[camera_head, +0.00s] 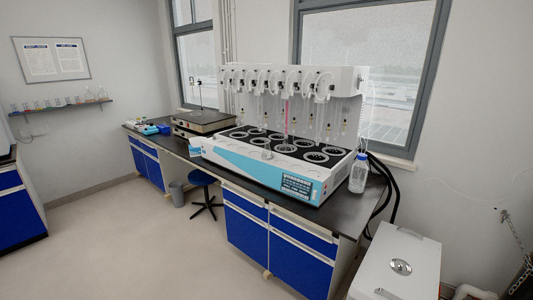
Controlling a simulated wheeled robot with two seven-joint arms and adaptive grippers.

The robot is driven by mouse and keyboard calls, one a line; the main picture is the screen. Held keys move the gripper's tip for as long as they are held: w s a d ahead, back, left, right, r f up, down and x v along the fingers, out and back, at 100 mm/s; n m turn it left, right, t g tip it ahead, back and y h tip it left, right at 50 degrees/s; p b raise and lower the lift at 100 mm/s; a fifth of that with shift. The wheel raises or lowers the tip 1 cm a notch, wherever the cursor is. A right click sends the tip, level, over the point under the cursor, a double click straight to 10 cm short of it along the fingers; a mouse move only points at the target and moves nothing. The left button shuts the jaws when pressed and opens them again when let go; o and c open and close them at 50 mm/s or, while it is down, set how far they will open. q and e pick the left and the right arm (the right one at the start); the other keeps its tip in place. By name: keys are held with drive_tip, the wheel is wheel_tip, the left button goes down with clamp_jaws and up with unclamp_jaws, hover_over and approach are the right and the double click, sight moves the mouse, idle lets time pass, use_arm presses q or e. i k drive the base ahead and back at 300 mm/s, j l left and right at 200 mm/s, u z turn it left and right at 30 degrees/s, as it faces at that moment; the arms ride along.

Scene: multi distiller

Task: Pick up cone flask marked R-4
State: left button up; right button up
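No label reading R-4 can be made out in the head view, so I cannot tell which vessel is the cone flask. A multi-position distiller (262,172), white and light blue, stands on the dark bench by the window. Clear glassware hangs along its upper rack, above black round heating wells (285,148). A small clear glass piece (267,153) seems to stand near the wells; its shape is too small to tell. A wall shelf (62,107) at the left holds several small glass vessels, some with coloured contents. Neither of my grippers is in view.
A blue-capped clear bottle (358,173) stands at the distiller's right end. A blue stool (202,178) and grey bin (177,193) are by the bench (345,213). A white box (398,250) stands front right, with black hoses nearby. Floor (130,245) at left front is clear.

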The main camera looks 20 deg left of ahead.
sight(268, 155)
drive_tip(key=i+j, duration=0.2)
drive_tip(key=j, duration=0.25)
drive_tip(key=i+j+z, duration=0.15)
drive_tip(key=j, duration=0.3)
drive_tip(key=i+j, duration=0.2)
drive_tip(key=j, duration=0.3)
drive_tip(key=i+j+z, duration=0.1)
drive_tip(key=j, duration=0.4)
drive_tip(key=i+j+z, duration=0.1)
drive_tip(key=i+j, duration=0.15)
drive_tip(key=j, duration=0.25)
drive_tip(key=i+j, duration=0.1)
drive_tip(key=j, duration=0.4)
drive_tip(key=i+j+z, duration=0.15)
drive_tip(key=j, duration=0.35)
drive_tip(key=i+j, duration=0.1)
drive_tip(key=j, duration=0.4)
